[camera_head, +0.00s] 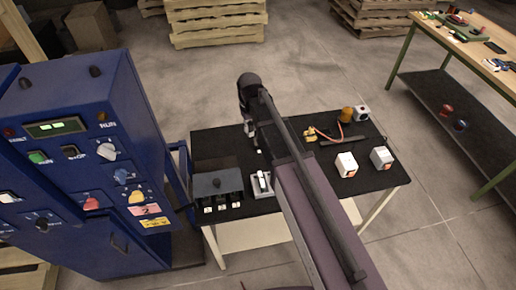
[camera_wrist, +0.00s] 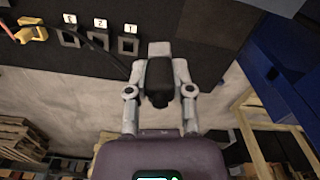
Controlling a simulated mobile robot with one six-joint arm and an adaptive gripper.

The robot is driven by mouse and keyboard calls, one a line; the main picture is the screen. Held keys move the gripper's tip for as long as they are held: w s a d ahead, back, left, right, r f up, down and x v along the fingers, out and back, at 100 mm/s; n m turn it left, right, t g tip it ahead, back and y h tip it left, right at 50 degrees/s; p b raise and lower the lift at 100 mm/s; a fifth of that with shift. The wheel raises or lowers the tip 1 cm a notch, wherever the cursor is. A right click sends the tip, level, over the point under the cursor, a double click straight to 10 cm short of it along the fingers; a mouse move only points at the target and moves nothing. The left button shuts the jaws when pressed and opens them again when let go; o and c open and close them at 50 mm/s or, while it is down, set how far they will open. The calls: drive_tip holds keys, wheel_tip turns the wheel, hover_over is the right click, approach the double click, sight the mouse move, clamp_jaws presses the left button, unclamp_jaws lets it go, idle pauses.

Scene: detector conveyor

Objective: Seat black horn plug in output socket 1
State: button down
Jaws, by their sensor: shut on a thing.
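My gripper (camera_wrist: 160,72) is shut on the black horn plug (camera_wrist: 158,84), its two grey fingers on either side of it. A light grey block shows just above the plug in the wrist view. In the head view my gripper (camera_head: 250,128) is over the table's far left part; the plug is unclear there and my arm seems to hide the sockets.
A yellow plug (camera_wrist: 32,33) with an orange cable lies left of the sockets. The black table (camera_head: 345,190) also bears a dark box (camera_head: 218,183), a white switch (camera_head: 262,183), two white cubes and an amber lamp (camera_head: 347,113). A blue cabinet (camera_head: 120,130) stands at the left.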

drive_tip(key=w+d+f+m+b, duration=0.2)
drive_tip(key=w+f+b, duration=0.7)
drive_tip(key=w, duration=0.3)
drive_tip(key=shift+w+d+f+m, duration=0.25)
drive_tip(key=shift+w+f+m, duration=0.15)
drive_tip(key=shift+f, duration=0.35)
wheel_tip(320, 180, down, 6)
drive_tip(key=b, duration=0.6)
drive_tip(key=shift+f+b, duration=0.1)
drive_tip(key=shift+b, duration=0.25)
drive_tip(key=shift+f+b, duration=1.85)
drive_tip(key=shift+f, duration=0.05)
drive_tip(key=shift+f, duration=0.15)
